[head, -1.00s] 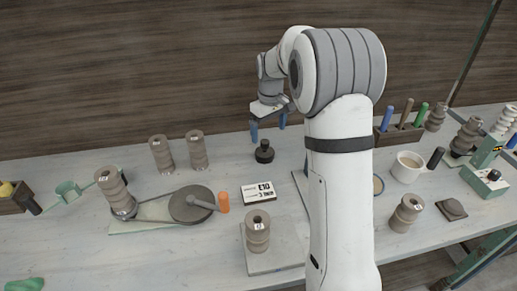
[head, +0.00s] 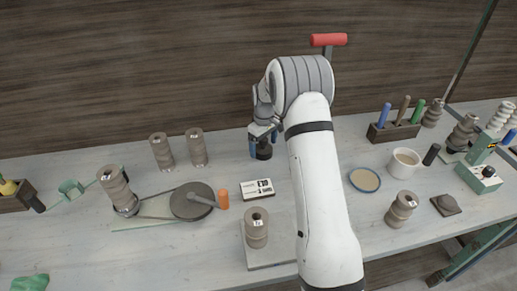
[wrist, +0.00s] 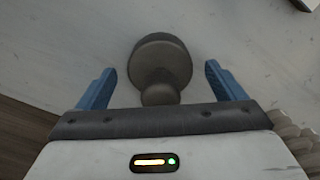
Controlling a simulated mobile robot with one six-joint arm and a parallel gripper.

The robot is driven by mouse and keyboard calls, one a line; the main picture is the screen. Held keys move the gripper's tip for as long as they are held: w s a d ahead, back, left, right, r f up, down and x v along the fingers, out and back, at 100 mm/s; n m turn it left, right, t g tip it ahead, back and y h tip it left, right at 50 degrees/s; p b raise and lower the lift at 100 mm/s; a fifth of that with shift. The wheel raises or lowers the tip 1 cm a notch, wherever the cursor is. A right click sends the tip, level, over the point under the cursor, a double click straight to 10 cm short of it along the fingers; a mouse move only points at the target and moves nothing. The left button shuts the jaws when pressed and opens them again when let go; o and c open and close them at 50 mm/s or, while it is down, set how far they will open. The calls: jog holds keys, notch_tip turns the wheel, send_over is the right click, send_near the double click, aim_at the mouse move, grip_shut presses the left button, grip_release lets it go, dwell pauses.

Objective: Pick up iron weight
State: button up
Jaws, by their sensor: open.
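The iron weight (head: 264,152) is a small, dark, round piece on the table near the wall, partly hidden by my gripper (head: 261,140). In the wrist view the weight (wrist: 161,62) shows a wide round body with a narrower knob towards my gripper. The two blue fingers (wrist: 160,80) are open, one on each side of the knob, with a gap on both sides. The weight stands on the table and is not held.
A dark turntable (head: 192,201) with an orange-handled crank is front left. A white mug (head: 403,163) and tool block (head: 393,133) are at right.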

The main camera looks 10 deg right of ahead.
jog(key=shift+f, duration=0.4)
jog(key=shift+c, duration=0.2)
grip_shut()
jog(key=shift+w+r, duration=0.1)
jog(key=shift+r, duration=0.05)
dwell(0.5)
